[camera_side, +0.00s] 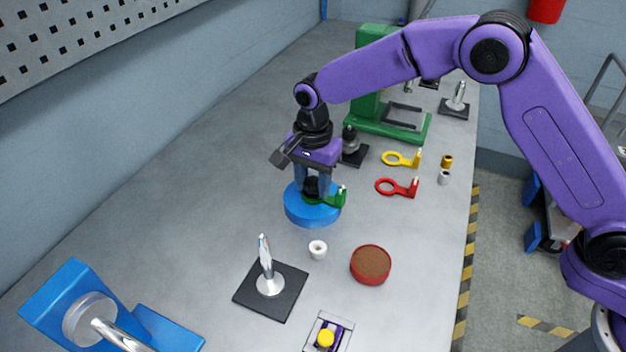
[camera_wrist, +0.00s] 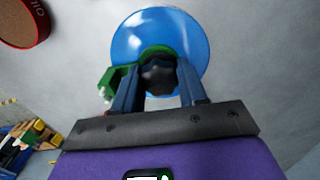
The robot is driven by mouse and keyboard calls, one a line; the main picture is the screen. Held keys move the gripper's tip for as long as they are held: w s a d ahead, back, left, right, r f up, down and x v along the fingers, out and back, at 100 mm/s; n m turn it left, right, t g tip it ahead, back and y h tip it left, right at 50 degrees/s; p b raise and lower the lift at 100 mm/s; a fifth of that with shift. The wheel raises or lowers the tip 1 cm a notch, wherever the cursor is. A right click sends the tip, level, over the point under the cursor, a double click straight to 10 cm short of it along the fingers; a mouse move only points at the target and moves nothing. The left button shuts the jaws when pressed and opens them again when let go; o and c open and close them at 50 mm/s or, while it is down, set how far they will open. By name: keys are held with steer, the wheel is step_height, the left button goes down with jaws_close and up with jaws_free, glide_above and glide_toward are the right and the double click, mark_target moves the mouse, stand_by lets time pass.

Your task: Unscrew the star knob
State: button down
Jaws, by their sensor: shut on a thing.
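The black star knob (camera_wrist: 157,76) sits over the blue round base (camera_wrist: 190,38), with a green ring-shaped part (camera_wrist: 120,78) around or under it. In the side view the blue base (camera_side: 312,212) stands on the table, and the green part's tab (camera_side: 341,196) sticks out to the right. My gripper (camera_wrist: 158,84) points down over the base, with one finger on each side of the knob, shut on it. In the side view my gripper (camera_side: 311,188) hides most of the knob.
Near the base are a white ring (camera_side: 317,249), a red tin (camera_side: 371,265) and a metal post on a black plate (camera_side: 283,298). Red (camera_side: 397,187) and yellow (camera_side: 402,158) ring tools lie to the right. A green stand (camera_side: 400,127) is behind.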

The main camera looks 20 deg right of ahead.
steer(key=n, duration=0.3)
steer(key=shift+n, duration=0.3)
steer(key=c, duration=0.5)
jaws_free()
steer(key=shift+c, duration=0.2)
steer(key=m, duration=0.3)
steer(key=shift+m, duration=0.4)
steer(key=m, duration=0.4)
steer(key=shift+m, duration=0.3)
steer(key=m, duration=0.4)
steer(key=shift+m, duration=0.3)
steer(key=m, duration=0.4)
